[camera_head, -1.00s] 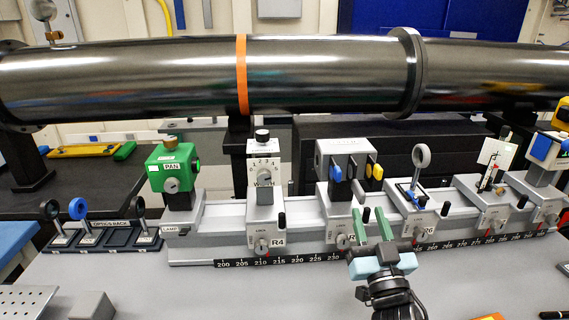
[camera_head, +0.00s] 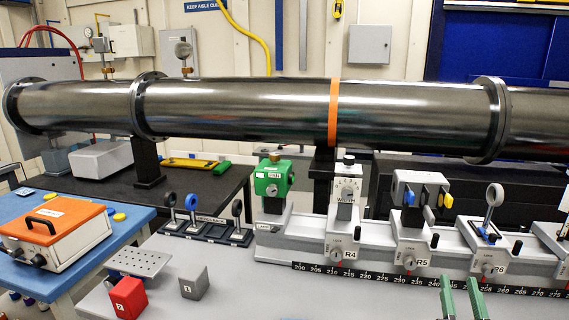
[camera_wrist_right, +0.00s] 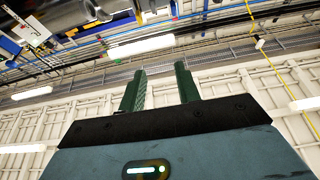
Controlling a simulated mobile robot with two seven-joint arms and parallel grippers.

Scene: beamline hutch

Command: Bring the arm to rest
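My right gripper (camera_head: 461,300) shows at the bottom right of the head view, in front of the rail near the carriers R5 (camera_head: 411,250) and R6 (camera_head: 487,262). Its two green fingers stand apart with nothing between them. In the right wrist view the gripper (camera_wrist_right: 160,92) points up toward the wall and ceiling, with its fingers parted and empty. My left gripper is not in view.
The optical rail (camera_head: 300,247) carries a green lamp (camera_head: 273,180) and several carriers. A long steel pipe (camera_head: 240,112) runs behind it. Red (camera_head: 128,298) and grey (camera_head: 194,282) blocks, an optics rack (camera_head: 207,229) and an orange-topped box (camera_head: 55,230) stand to the left.

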